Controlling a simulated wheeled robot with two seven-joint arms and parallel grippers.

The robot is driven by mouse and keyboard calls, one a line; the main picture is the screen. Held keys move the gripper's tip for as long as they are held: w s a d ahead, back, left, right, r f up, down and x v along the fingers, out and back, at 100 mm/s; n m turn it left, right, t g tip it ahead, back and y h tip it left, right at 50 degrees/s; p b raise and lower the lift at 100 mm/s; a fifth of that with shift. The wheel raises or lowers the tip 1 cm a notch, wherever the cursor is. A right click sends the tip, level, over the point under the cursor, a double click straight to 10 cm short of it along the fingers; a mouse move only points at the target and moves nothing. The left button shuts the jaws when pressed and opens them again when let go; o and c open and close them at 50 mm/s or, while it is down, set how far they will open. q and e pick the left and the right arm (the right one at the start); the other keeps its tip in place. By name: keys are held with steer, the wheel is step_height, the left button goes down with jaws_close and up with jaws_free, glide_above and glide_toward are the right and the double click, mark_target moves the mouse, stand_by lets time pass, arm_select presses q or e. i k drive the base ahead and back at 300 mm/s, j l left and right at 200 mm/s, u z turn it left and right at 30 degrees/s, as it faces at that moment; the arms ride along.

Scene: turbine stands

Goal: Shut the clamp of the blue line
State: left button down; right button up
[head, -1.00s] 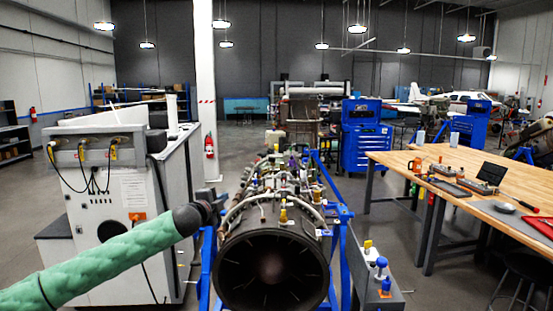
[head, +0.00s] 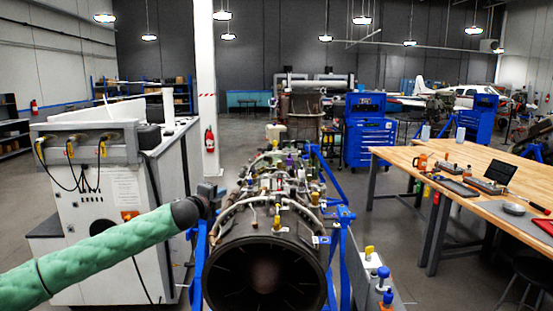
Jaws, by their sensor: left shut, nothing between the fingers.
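The turbine engine (head: 265,272) lies on a blue stand (head: 346,232) in front of me, its round open end facing me. Lines and fittings cover its top. On a grey panel at its right stand a yellow-topped fitting (head: 369,251), a blue-topped fitting (head: 382,273) and another blue fitting (head: 388,296). I cannot tell which part is the blue line's clamp, or whether it is open. My left gripper (head: 213,193), on the green-sleeved arm, is shut and empty at the engine's upper left side. Its fingertips are small and dark here. My right gripper is out of view.
A white test cabinet (head: 100,215) with cables stands close on the left. A wooden workbench (head: 480,180) with tools fills the right side. A white pillar (head: 206,80) and a blue tool chest (head: 370,140) stand behind. Floor shows between engine and bench.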

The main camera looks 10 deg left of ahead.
mark_target(265, 158)
steer(key=i+l, duration=0.2)
steer(key=i, duration=0.35)
steer(key=i+l, duration=0.2)
steer(key=i, duration=0.35)
steer(key=i+j, duration=0.1)
steer(key=i, duration=0.25)
